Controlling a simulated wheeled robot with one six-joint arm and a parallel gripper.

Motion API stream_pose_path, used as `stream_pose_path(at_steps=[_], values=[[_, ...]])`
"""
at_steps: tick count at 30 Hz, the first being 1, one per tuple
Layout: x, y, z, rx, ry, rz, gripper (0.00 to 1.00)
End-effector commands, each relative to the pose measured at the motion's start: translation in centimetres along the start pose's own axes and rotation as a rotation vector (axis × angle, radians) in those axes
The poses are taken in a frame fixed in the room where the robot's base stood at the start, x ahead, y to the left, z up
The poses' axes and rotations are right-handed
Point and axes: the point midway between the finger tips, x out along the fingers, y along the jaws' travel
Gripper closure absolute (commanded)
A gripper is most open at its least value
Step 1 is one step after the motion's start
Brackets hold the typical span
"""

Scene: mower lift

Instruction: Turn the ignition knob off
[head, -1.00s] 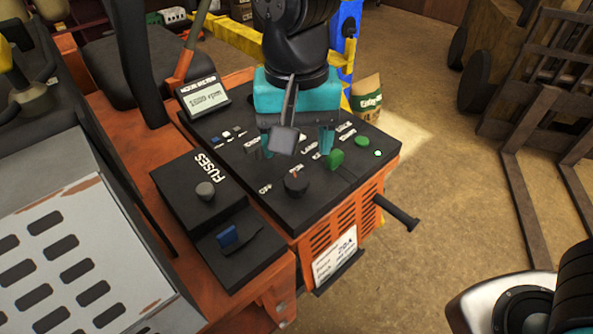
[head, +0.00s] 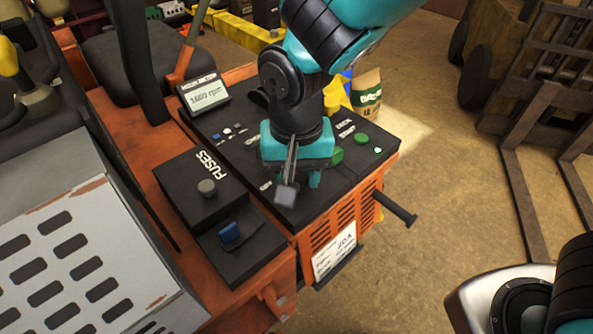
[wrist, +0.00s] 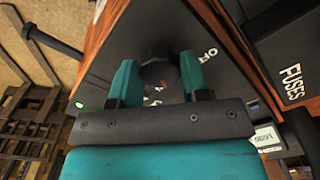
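The ignition knob (wrist: 157,56) is a dark round knob in the wrist view, beside a white "OFF" label (wrist: 208,54) on the black control panel (head: 330,190). My gripper (wrist: 158,68) is open, with one teal finger on each side of the knob. I cannot tell whether either finger touches it. In the head view my gripper (head: 292,178) points down over the panel's near end. It hides the knob there.
A fuse box (head: 178,175) with a grey knob (head: 207,187) stands to the left. A blue switch (head: 229,232) sits in front of it. Green buttons (head: 361,140) are on the panel's right. A display (head: 208,97) reads about 1600 rpm. A black handle (head: 396,208) sticks out right.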

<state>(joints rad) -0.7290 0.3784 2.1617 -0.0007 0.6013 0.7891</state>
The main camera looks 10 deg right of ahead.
Motion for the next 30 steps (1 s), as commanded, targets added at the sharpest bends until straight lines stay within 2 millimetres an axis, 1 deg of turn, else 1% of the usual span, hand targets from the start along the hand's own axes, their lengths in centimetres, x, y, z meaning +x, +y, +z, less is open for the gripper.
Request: stream_pose_path(at_steps=[8, 14, 20, 30], values=[[-0.05, 0.04, -0.03, -0.014, 0.0, 0.001, 0.82], [-0.09, 0.04, -0.05, -0.087, 0.001, 0.001, 0.82], [-0.13, 0.02, -0.07, -0.232, 0.001, 0.001, 0.82], [-0.16, 0.01, -0.09, -0.553, 0.002, 0.001, 0.82]])
